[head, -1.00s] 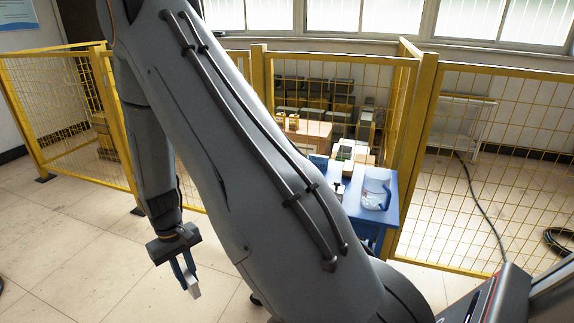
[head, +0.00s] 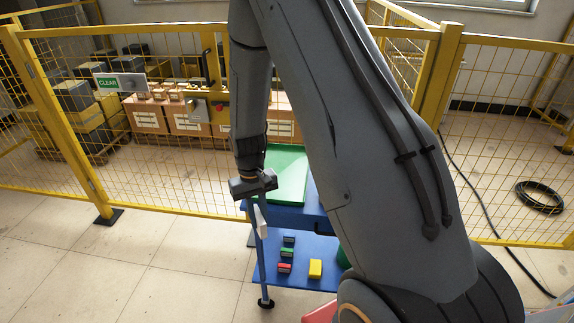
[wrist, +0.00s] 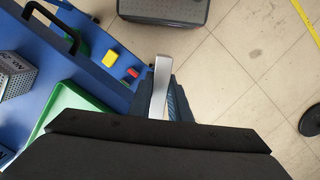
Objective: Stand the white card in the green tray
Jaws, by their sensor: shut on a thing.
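My gripper (head: 258,206) points down in front of the blue cart's left side, shut on the white card (head: 263,221). The card hangs below the fingers, and in the wrist view it shows as a narrow pale strip (wrist: 160,88) between them. The green tray (head: 287,174) lies on the top of the blue cart, just behind and right of my gripper. A corner of the tray also shows at the left in the wrist view (wrist: 70,99). The card is apart from the tray.
The blue cart's lower shelf (head: 303,270) holds red, green and yellow blocks (head: 315,268). A grey perforated box (wrist: 17,77) stands on the blue top in the wrist view. Yellow mesh fencing (head: 150,205) runs behind. Floor to the left is clear.

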